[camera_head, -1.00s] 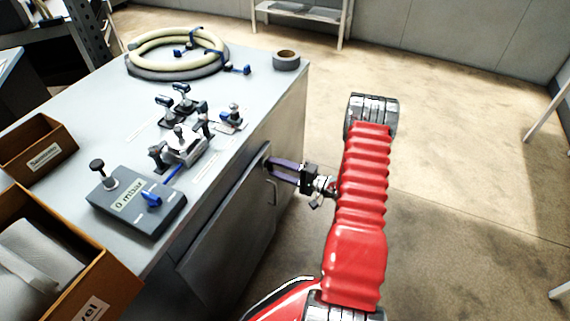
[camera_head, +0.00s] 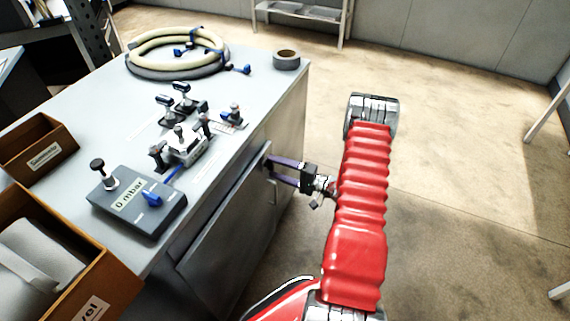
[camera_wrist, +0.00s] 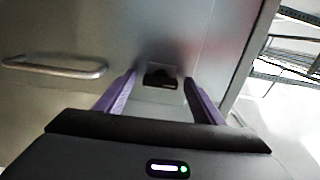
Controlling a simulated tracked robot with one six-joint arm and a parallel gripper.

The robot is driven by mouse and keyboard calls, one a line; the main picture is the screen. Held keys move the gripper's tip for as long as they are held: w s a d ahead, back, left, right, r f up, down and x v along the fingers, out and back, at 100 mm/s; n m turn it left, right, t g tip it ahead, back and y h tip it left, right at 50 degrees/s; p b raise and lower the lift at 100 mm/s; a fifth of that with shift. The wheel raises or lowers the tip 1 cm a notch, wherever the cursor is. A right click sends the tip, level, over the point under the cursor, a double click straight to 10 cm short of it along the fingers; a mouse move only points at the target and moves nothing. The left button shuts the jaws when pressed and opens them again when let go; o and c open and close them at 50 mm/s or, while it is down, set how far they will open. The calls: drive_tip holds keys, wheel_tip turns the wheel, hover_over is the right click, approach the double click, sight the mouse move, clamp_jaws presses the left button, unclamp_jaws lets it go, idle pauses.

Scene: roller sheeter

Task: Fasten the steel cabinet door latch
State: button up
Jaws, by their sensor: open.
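The grey steel cabinet door (camera_head: 225,235) is on the front of the workbench and appears to stand slightly proud of the cabinet. Its bar handle (camera_head: 272,191) also shows at the left in the wrist view (camera_wrist: 55,68). A small dark latch (camera_wrist: 161,78) shows on the steel face in the wrist view, between the fingers. My gripper (camera_head: 268,163) has purple fingers, which are apart and point at the upper part of the door near its far edge. Whether they touch the latch I cannot tell.
The bench top (camera_head: 105,105) carries a coiled hose (camera_head: 150,70), a tape roll (camera_head: 286,60), valve fittings (camera_head: 183,145) and a grey control box (camera_head: 135,205). Brown bins (camera_head: 40,145) stand at the left. The floor (camera_head: 450,130) to the right is clear.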

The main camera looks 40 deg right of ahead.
drive_tip(key=v, duration=1.3)
drive_tip(key=shift+s+d, duration=0.15)
drive_tip(key=shift+s, duration=0.2)
drive_tip(key=shift+f, duration=0.1)
idle(0.5)
